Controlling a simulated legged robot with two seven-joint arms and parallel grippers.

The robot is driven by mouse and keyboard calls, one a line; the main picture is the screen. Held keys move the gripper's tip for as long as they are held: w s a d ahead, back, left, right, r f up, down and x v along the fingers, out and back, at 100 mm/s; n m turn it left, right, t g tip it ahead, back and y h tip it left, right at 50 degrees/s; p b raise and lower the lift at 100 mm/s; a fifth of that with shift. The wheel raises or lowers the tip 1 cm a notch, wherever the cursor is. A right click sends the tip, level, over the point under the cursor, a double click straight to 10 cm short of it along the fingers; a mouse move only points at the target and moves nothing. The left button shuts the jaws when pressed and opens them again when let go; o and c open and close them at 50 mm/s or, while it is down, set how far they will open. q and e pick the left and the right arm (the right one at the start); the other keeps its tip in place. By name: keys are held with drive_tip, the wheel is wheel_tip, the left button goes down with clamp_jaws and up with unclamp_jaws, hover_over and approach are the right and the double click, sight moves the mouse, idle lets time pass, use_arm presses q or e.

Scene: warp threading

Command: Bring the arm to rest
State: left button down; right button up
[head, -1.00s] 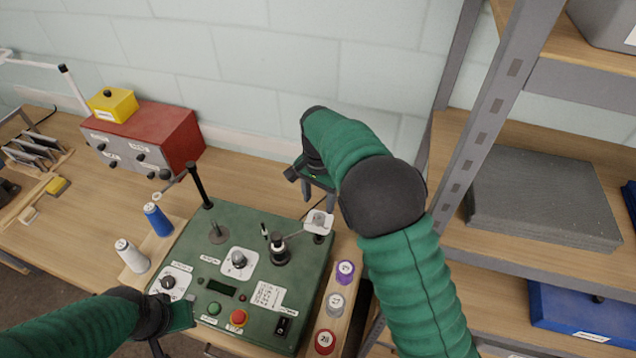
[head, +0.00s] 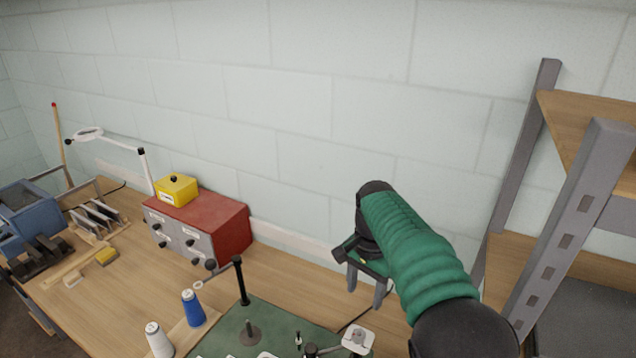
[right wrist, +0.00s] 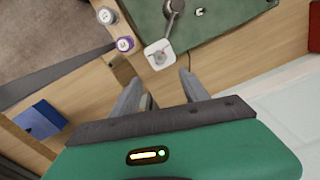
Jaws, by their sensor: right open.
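My right gripper (head: 367,287) is in the head view, above the back right of the green machine (head: 268,322), with its fingers pointing down. In the right wrist view its two fingers (right wrist: 160,88) are apart with nothing between them. The machine's white square plate (right wrist: 160,55) lies beyond the fingertips, apart from them. The same plate (head: 358,339) shows at the bottom of the head view. My left gripper is out of the head view. Most of the machine's front is cut off by the lower edge.
A grey shelf post (head: 575,235) stands right of my right arm. A red box (head: 215,230) with a yellow block (head: 173,189) stands at the back. White (head: 158,340) and blue (head: 193,308) spools stand left of the machine. Purple (right wrist: 124,44) and pale (right wrist: 107,16) spools stand beside it.

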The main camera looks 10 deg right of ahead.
drive_tip(key=s+d+f+n+t+b, duration=0.2)
drive_tip(key=s+f+n+b, duration=0.4)
drive_tip(key=s+f, duration=1.2)
drive_tip(key=s+d+n, duration=0.1)
drive_tip(key=s+n, duration=0.2)
drive_tip(key=shift+s+d+n+t, duration=0.2)
drive_tip(key=shift+s+n+t, duration=0.1)
drive_tip(key=shift+n, duration=0.1)
drive_tip(key=shift+w, duration=0.1)
